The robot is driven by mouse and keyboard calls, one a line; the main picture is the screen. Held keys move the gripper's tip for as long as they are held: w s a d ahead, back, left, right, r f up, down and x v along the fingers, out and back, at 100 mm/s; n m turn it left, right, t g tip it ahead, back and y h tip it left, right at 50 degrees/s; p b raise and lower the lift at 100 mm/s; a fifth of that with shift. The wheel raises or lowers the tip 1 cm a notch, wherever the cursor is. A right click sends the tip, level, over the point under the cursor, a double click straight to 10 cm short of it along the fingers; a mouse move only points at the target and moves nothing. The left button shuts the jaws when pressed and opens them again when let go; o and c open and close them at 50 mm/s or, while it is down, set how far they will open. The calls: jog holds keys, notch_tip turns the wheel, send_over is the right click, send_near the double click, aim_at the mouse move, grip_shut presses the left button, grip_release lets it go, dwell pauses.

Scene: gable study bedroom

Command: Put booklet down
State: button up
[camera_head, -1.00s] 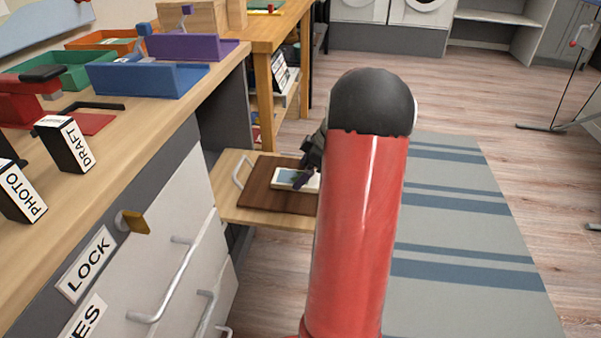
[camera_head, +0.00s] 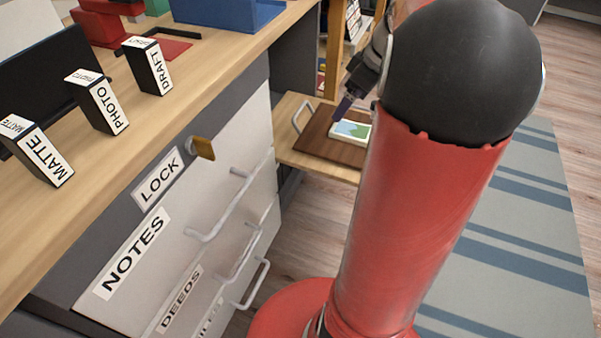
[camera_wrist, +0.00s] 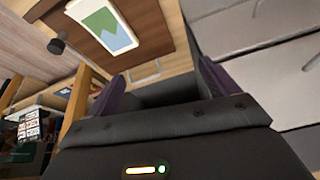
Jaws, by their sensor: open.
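The booklet (camera_head: 352,130), white-edged with a green and blue picture on its cover, lies flat on a dark brown board (camera_head: 325,139) on a low wooden surface. In the wrist view the booklet (camera_wrist: 108,24) shows near the top, apart from the fingers. My gripper (camera_head: 345,104) is beside and above the booklet in the head view, partly hidden by my red arm. In the wrist view my gripper (camera_wrist: 160,85) has its two purple fingers spread wide with nothing between them.
Left is a desk with labelled blocks, including the PHOTO block (camera_head: 98,102), and a blue tray (camera_head: 232,8). Below are drawers with protruding handles (camera_head: 225,210) and a brass lock piece (camera_head: 203,148). A striped rug (camera_head: 540,210) covers free floor at right.

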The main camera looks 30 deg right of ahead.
jog(key=s+a+r+m+h, duration=0.15)
jog(key=s+a, duration=0.25)
jog(key=a, duration=0.4)
jog(key=s+a+r+m, duration=0.1)
jog(key=s+a+m, duration=0.15)
jog(key=a, duration=0.45)
jog(key=s+a+f+m+t+h, duration=0.1)
jog(key=s+a+f+m+t, duration=0.1)
jog(key=s+a, duration=0.4)
jog(key=s, duration=0.3)
jog(key=shift+s+a, duration=0.2)
jog(key=shift+a, duration=0.2)
notch_tip(320, 180, up, 6)
jog(key=p, duration=0.6)
jog(key=shift+c, duration=0.4)
